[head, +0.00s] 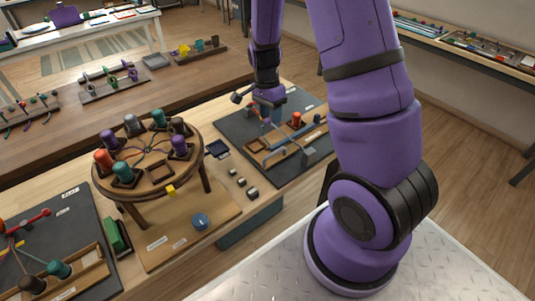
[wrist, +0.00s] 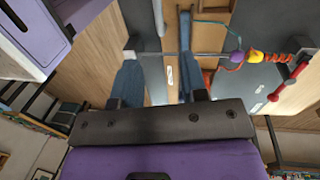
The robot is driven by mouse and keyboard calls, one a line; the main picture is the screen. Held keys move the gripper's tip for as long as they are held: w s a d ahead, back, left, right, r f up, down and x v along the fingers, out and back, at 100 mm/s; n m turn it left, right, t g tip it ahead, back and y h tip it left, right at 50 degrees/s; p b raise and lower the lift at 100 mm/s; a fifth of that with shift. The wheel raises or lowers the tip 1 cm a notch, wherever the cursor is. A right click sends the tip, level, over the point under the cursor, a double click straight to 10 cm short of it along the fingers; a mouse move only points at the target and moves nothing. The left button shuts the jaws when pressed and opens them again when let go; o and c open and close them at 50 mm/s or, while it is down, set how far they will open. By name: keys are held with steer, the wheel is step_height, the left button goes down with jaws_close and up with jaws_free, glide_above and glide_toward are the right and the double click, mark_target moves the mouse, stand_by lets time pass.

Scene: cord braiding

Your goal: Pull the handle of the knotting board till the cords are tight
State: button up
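The knotting board (head: 233,127) is the dark board at the right of the bench, with wooden parts, an orange peg (head: 296,118) and a grey-blue bar (head: 290,140). My gripper (head: 267,118) points down over its back part. In the wrist view my gripper (wrist: 158,75) has its two blue fingers well apart, with nothing visibly held. A thin grey bar (wrist: 215,55) crosses near the fingertips; I cannot tell whether it touches them. A red bar handle (wrist: 288,84), a coiled red cord (wrist: 281,57), a yellow bead (wrist: 255,57) and a purple bead (wrist: 236,57) lie right of the fingers.
A round braiding stand (head: 150,172) with several coloured spools stands left of the board. Small dark blocks (head: 243,184) lie between them. Another dark board with cords (head: 80,218) is at the lower left. A long wooden table (head: 130,110) runs behind.

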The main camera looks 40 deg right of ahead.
step_height(320, 180, down, 3)
glide_toward(274, 148)
steer(key=shift+m, duration=0.3)
steer(key=s+f, duration=0.1)
steer(key=f, duration=0.1)
steer(key=s+a+f, duration=0.1)
steer(key=s+f, duration=0.1)
steer(key=s+a+f, duration=0.1)
steer(key=f, duration=0.1)
steer(key=shift+s+a, duration=0.2)
steer(key=shift+s, duration=0.2)
jaws_close()
